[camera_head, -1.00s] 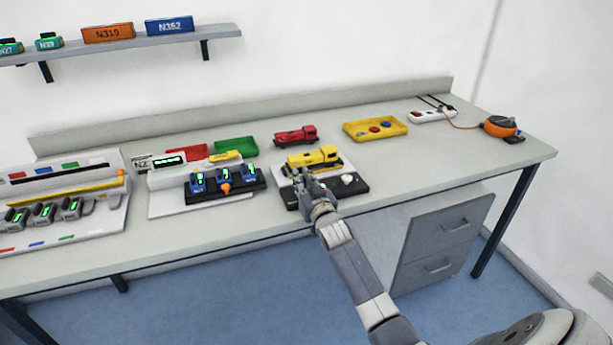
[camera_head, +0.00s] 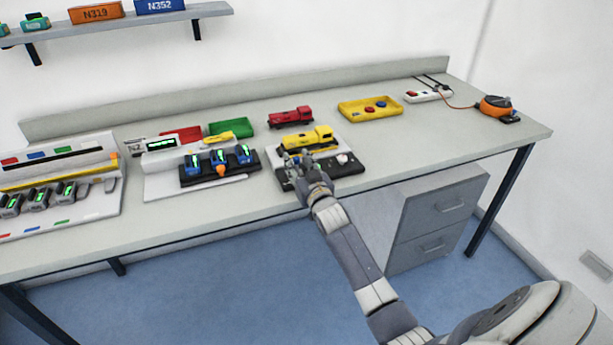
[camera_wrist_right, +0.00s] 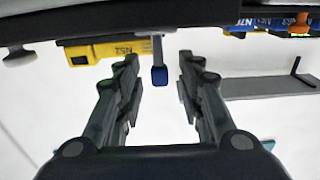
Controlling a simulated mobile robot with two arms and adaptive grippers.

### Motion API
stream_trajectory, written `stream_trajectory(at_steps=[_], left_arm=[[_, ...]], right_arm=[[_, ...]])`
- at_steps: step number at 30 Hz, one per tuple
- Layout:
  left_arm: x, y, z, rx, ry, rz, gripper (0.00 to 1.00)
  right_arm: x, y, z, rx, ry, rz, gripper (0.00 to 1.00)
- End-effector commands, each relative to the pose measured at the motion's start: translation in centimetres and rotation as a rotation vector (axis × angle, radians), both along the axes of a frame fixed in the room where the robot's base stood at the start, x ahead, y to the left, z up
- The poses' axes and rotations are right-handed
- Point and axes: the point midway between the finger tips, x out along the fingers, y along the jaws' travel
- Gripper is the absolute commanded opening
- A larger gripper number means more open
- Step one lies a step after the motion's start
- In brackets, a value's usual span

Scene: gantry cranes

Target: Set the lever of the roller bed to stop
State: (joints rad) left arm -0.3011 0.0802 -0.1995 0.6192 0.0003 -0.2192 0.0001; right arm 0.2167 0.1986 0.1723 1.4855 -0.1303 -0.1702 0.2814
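The roller bed (camera_head: 352,167) is a dark base with a pale plate behind it on the bench, and a yellow locomotive (camera_head: 305,141) stands on it. My right gripper (camera_head: 297,160) is at the left front part of the roller bed and covers some of it. In the right wrist view, my right gripper (camera_wrist_right: 160,92) is open. A lever with a blue tip (camera_wrist_right: 159,76) hangs in the picture between its two fingers, with clear gaps on both sides. The yellow locomotive, marked N52, also shows there (camera_wrist_right: 100,50). The left gripper is not in view.
A white knob (camera_head: 343,158) stands on the bed's right part. To the left is a dark rack (camera_head: 239,173) with several blue devices. Red locomotive (camera_head: 290,117) and yellow tray (camera_head: 350,113) are behind. The bench right of the bed is clear.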

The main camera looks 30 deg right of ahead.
Motion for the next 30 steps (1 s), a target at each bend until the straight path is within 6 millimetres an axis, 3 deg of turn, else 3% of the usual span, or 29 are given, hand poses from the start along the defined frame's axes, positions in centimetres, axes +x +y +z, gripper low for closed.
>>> stream_trajectory(at_steps=[9, 15, 21, 30], left_arm=[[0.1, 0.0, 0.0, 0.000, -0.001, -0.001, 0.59], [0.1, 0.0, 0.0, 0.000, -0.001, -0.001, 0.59], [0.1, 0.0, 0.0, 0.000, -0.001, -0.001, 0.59], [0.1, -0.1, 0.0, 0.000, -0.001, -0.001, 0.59]], right_arm=[[-6.0, 1.5, -0.2, 0.001, 0.002, 0.001, 0.35], [-9.0, 2.2, -0.1, 0.002, 0.001, 0.000, 0.35], [-10.2, 2.5, 0.0, 0.001, 0.000, 0.000, 0.35], [-10.2, 2.5, 0.0, 0.000, 0.000, 0.000, 0.35]])
